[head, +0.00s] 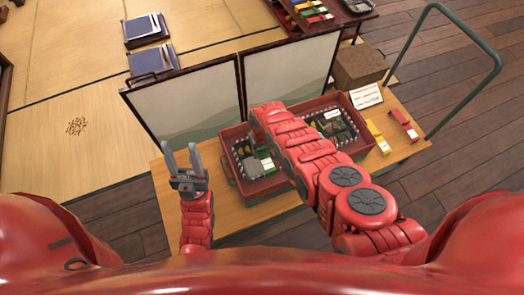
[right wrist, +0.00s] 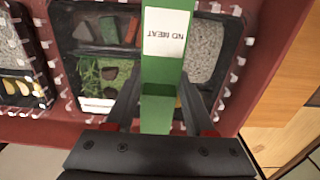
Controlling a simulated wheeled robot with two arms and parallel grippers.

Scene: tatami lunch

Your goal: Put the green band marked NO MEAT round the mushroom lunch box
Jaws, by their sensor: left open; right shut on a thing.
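The green band marked NO MEAT (right wrist: 165,65) is held between the fingers of my right gripper (right wrist: 158,98) in the right wrist view. It crosses above a dark lunch box (right wrist: 63,22) holding greens, brown pieces and speckled rice. I cannot tell whether the band touches the box or goes round it, or whether these brown pieces are mushroom. In the head view, my right arm hides much of this area and the fingers. My left gripper (head: 183,160) is open and empty, upright left of the red tray (head: 228,172).
Another lunch box (head: 334,124) sits at the tray's right. A yellow band (head: 378,137) and a red band (head: 403,125) lie on the wooden table (head: 408,152). Two folding-screen panels (head: 185,105) (head: 290,75) stand behind the tray. A white card (head: 366,96) stands near a brown box (head: 360,66).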

